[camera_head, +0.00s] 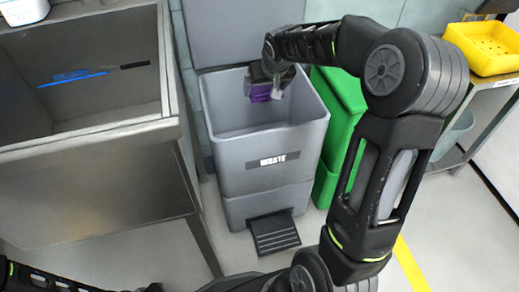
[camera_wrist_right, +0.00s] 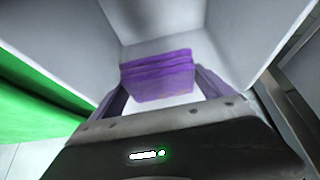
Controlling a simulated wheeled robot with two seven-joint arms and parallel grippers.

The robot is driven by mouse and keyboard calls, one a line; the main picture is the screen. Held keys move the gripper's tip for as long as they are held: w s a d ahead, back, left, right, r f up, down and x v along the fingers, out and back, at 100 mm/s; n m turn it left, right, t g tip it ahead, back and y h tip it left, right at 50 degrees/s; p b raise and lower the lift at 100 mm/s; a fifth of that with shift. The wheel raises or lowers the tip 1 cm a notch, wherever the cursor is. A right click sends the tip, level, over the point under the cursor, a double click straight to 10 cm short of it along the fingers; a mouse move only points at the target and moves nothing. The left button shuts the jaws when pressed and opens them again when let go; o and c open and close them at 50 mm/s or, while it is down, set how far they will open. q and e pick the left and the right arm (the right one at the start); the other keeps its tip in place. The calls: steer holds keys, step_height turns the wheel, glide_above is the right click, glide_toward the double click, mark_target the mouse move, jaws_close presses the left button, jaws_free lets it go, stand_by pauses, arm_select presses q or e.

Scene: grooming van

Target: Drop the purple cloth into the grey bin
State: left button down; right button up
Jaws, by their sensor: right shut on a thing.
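The grey bin (camera_head: 264,158) has a "WASTE" label and a black pedal, and its lid stands up behind the opening. My right gripper (camera_head: 268,88) is over the bin's opening, pointing down into it. It is shut on the purple cloth (camera_head: 260,93), which is folded. The cloth also shows in the right wrist view (camera_wrist_right: 157,76), between the fingers, with the bin's inner walls (camera_wrist_right: 245,35) around it. In the head view my left arm shows only at the lower left edge; its gripper cannot be made out.
A green bin (camera_head: 342,105) stands right of the grey bin. A metal tub (camera_head: 80,140) with a blue-handled tool (camera_head: 75,78) in it is on the left. A yellow tray (camera_head: 487,47) sits on a shelf unit at the right.

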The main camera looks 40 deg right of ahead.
steer(key=o, duration=0.9)
steer(key=p+v, duration=0.2)
steer(key=v, duration=0.5)
steer(key=shift+s+a+r, duration=0.1)
steer(key=shift+s+r, duration=0.1)
steer(key=shift+r, duration=0.1)
